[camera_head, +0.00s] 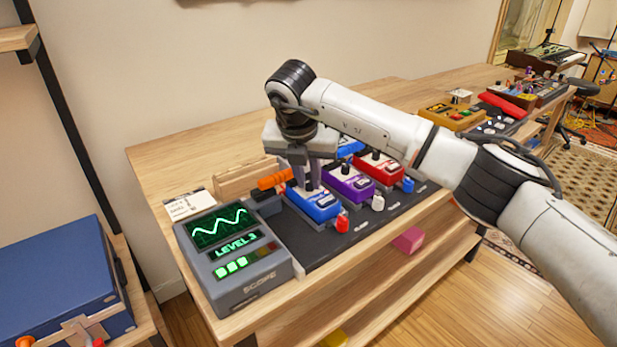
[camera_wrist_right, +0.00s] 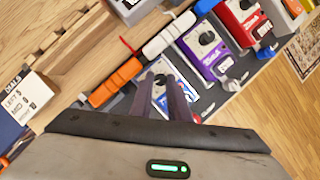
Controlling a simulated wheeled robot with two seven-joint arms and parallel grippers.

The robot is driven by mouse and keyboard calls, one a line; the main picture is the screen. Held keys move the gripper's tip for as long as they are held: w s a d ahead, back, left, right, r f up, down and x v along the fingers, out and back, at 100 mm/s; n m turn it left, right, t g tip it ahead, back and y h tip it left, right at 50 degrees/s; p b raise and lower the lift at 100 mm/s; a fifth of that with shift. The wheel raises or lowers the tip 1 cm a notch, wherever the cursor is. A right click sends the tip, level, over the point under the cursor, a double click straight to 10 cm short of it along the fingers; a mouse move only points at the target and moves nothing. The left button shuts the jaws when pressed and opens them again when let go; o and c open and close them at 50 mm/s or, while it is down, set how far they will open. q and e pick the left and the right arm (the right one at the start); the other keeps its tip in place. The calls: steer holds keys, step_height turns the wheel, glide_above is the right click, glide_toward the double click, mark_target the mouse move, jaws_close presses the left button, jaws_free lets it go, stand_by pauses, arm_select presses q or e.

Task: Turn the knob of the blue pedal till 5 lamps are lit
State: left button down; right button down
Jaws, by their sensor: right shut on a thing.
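The blue pedal (camera_head: 318,206) sits at the near left end of the dark pedal board, and it also shows in the wrist view (camera_wrist_right: 186,84). My right gripper (camera_head: 312,186) reaches down over it from above. Its fingers (camera_wrist_right: 164,92) are shut on the pedal's knob (camera_wrist_right: 160,80), which is partly hidden between them. The grey scope box (camera_head: 262,283) stands to the left of the pedal. Its screen reads "LEVEL 3", and three green lamps (camera_head: 232,267) are lit in its row; the others look dark reddish. My left gripper is not in view.
A purple pedal (camera_head: 352,184) and a red pedal (camera_head: 380,166) stand to the right on the board. Another blue pedal (camera_head: 349,146) is behind. An orange plug (camera_head: 274,180) lies close beside the gripper. A written card (camera_head: 190,205) stands behind the scope.

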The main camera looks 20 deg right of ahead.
steer(key=c, duration=1.7)
jaws_free()
steer(key=shift+r, duration=0.1)
steer(key=shift+o, duration=0.2)
steer(key=shift+a, duration=0.15)
